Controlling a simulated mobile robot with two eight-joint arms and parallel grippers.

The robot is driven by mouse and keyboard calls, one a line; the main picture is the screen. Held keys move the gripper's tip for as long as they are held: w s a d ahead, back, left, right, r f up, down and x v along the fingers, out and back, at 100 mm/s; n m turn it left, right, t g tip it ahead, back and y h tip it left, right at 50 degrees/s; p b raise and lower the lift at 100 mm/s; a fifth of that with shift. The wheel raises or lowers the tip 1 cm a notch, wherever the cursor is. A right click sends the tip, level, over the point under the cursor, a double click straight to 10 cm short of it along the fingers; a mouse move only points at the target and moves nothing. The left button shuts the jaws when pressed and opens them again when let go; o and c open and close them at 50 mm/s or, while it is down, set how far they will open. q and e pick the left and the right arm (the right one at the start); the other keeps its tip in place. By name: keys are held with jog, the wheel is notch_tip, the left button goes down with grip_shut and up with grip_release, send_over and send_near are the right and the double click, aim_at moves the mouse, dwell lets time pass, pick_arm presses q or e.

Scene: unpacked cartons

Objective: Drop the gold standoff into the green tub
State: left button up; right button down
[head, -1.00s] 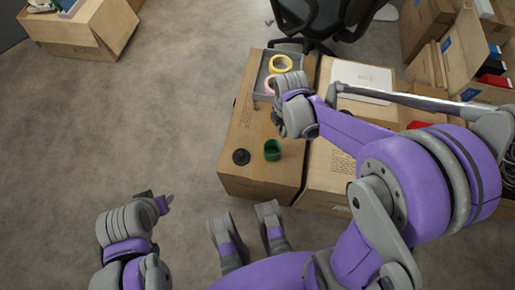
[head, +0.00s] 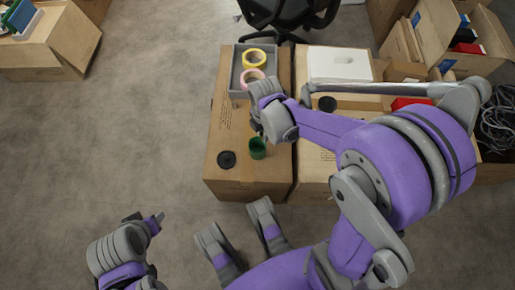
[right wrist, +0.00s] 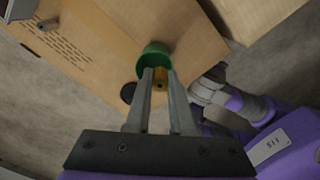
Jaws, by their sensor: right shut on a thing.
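The green tub (head: 257,151) stands upright on the near part of a cardboard carton, and it also shows in the right wrist view (right wrist: 152,55). My right gripper (right wrist: 160,76) is shut on the gold standoff (right wrist: 160,84), which shows between the fingertips. From the wrist, the standoff overlaps the near side of the tub's opening; I cannot tell how far it is above or inside the rim. In the head view my right gripper (head: 263,134) is just behind the tub, and the standoff is not clear there. My left gripper (head: 147,221) hangs over the floor; its finger gap is unclear.
A black disc (head: 227,159) lies left of the tub. A grey tray (head: 238,73) with a yellow tape roll (head: 255,58) and a pink one (head: 253,78) is at the carton's back. A second carton (head: 312,165) adjoins on the right. Open floor (head: 120,130) lies left.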

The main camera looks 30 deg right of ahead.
jog(key=c, duration=0.7)
grip_release()
pick_arm(q)
jog(key=r+p, duration=0.2)
jog(key=r, duration=0.1)
jog(key=r+p, duration=0.1)
jog(key=shift+s+r+p, duration=0.25)
jog(key=shift+s+p, duration=0.05)
jog(key=shift+p, duration=0.1)
pick_arm(e)
notch_tip(320, 180, up, 11)
jog(key=s+a+r+m+t, duration=0.1)
jog(key=s+a+m+t, duration=0.1)
jog(key=s+m, duration=0.6)
jog(key=s+a+r+m+t, duration=0.1)
jog(key=s+m+t, duration=0.25)
jog(key=m, duration=0.85)
pick_arm(q)
notch_tip(320, 180, up, 20)
jog(key=w+t+p, duration=0.1)
jog(key=w+p, duration=0.1)
jog(key=p, duration=1.6)
jog(key=shift+r, duration=0.2)
pick_arm(e)
notch_tip(320, 180, up, 20)
jog(key=w, duration=0.2)
jog(key=shift+a+r, duration=0.15)
jog(key=shift+r, duration=0.05)
